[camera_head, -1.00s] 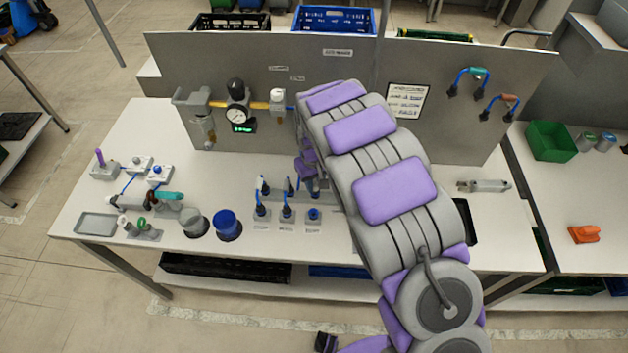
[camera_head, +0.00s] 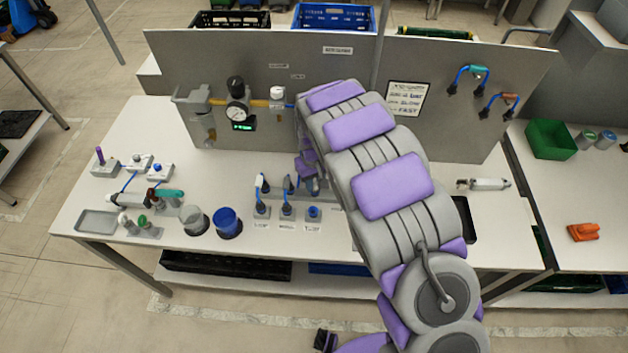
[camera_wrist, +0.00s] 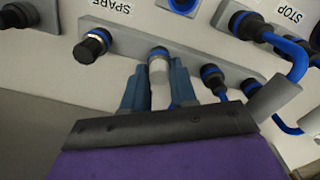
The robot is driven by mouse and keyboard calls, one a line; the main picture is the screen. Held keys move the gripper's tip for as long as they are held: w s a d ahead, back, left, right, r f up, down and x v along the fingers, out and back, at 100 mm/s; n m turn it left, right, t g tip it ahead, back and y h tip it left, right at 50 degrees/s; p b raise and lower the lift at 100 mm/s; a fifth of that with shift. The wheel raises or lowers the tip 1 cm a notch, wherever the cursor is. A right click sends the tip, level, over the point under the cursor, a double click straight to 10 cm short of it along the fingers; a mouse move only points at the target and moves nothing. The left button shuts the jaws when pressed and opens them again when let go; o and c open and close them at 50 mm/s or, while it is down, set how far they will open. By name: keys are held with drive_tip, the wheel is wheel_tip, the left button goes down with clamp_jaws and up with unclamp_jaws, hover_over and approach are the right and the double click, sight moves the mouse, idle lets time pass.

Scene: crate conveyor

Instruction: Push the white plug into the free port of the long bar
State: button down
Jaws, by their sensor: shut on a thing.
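In the wrist view, the long grey bar (camera_wrist: 196,64) runs across the upper middle with several fittings in a row. My gripper (camera_wrist: 158,76) has its two dark blue fingers shut on the white plug (camera_wrist: 158,66). The plug's far end is at the bar, by a blue-ringed fitting; how deep it sits I cannot tell. A black plug (camera_wrist: 91,46) is left of it. Blue-ringed dark plugs (camera_wrist: 213,76) are to the right.
In the head view, labelled blocks with plugs (camera_head: 287,211) stand left of my gripper. A grey upright panel (camera_head: 340,60) stands behind. The bench right of my arm is mostly clear.

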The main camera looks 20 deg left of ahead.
drive_tip(key=shift+c, duration=1.3)
unclamp_jaws()
drive_tip(key=shift+r, duration=0.15)
drive_tip(key=shift+r+p, duration=0.9)
drive_tip(key=shift+r, duration=2)
